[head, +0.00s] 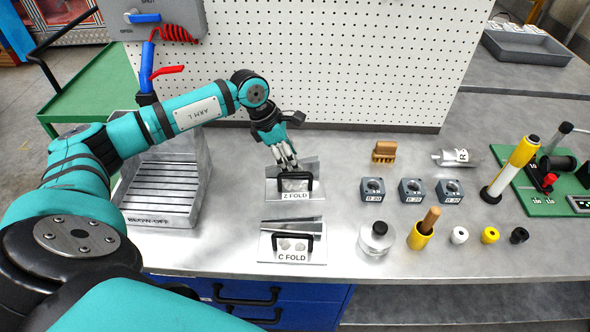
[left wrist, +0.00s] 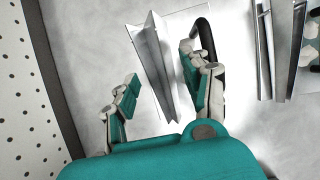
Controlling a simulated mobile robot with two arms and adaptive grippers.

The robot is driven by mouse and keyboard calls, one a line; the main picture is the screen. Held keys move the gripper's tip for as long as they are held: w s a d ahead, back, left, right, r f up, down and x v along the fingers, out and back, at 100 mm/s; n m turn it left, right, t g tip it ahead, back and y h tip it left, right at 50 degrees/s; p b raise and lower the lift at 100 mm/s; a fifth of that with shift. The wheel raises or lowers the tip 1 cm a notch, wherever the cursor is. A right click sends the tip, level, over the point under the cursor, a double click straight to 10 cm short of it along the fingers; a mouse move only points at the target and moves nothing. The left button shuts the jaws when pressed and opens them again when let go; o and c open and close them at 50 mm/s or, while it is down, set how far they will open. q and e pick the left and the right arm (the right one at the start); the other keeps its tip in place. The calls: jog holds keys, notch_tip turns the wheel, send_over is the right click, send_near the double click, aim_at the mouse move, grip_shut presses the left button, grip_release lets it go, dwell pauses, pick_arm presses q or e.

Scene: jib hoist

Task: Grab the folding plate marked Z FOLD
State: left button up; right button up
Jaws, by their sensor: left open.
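The Z FOLD plate (head: 295,196) is a bent silver metal piece with a black handle, lying on the grey bench with its label facing the front. In the left wrist view its folded metal (left wrist: 160,75) stands up between my left gripper's fingers. My left gripper (head: 286,163) is open, just above and behind the plate's handle. In the left wrist view the right-hand finger of the gripper (left wrist: 155,90) is beside the black handle (left wrist: 207,80); I cannot tell whether it touches. My right gripper is not in view.
The similar C FOLD plate (head: 292,256) lies just in front. A slatted blow-off tray (head: 160,212) stands left, and a white pegboard (head: 330,60) rises behind. Grey blocks (head: 410,190), a yellow cup (head: 420,238) and small knobs stand to the right.

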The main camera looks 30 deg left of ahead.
pick_arm(q)
jog(key=x, duration=0.3)
jog(key=shift+f, duration=0.15)
jog(key=shift+c, duration=0.3)
grip_shut()
